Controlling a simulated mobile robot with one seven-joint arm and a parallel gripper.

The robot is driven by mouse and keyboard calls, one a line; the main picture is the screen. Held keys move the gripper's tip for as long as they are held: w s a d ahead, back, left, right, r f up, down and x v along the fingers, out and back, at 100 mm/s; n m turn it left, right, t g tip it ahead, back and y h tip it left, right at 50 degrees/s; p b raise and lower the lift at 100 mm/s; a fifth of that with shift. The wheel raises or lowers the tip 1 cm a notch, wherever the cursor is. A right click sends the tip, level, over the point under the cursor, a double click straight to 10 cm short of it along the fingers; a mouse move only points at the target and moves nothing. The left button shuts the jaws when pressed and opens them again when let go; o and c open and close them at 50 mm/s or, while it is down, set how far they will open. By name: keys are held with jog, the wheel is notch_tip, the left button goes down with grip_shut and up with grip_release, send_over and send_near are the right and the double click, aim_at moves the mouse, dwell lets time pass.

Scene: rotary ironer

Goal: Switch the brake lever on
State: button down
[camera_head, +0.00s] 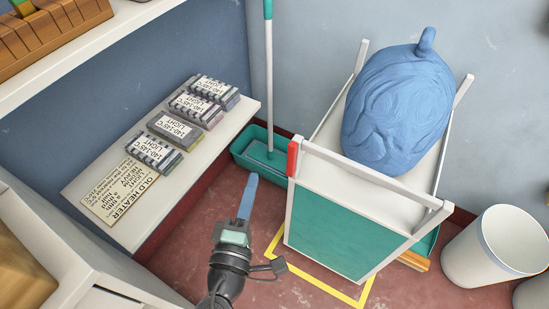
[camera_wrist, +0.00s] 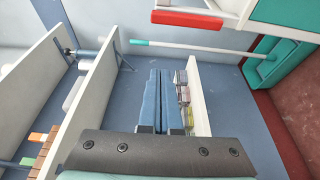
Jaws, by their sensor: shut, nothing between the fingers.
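A white cart (camera_head: 345,165) with a green panel stands on the right of the head view. A red lever (camera_head: 293,158), which looks like the brake lever, is upright at the cart's near left corner post. In the wrist view the red lever (camera_wrist: 187,19) lies across the top. My gripper (camera_head: 252,180) is shut and empty, in front and to the left of the cart, apart from the lever. Its blue fingers (camera_wrist: 159,75) lie side by side in the wrist view.
A large blue bundle (camera_head: 398,112) sits on the cart. A mop (camera_head: 268,70) stands in a green bucket (camera_head: 245,158) behind the lever. A white shelf (camera_head: 75,190) with labelled stacks is at left. A white bin (camera_head: 485,245) is at right. Yellow tape (camera_head: 315,283) marks the floor.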

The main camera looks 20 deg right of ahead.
aim_at(291, 160)
jog(key=w+d, duration=0.5)
jog(key=d, duration=0.2)
jog(key=shift+d, duration=0.4)
jog(key=shift+f+b, duration=0.1)
jog(key=shift+b, duration=0.45)
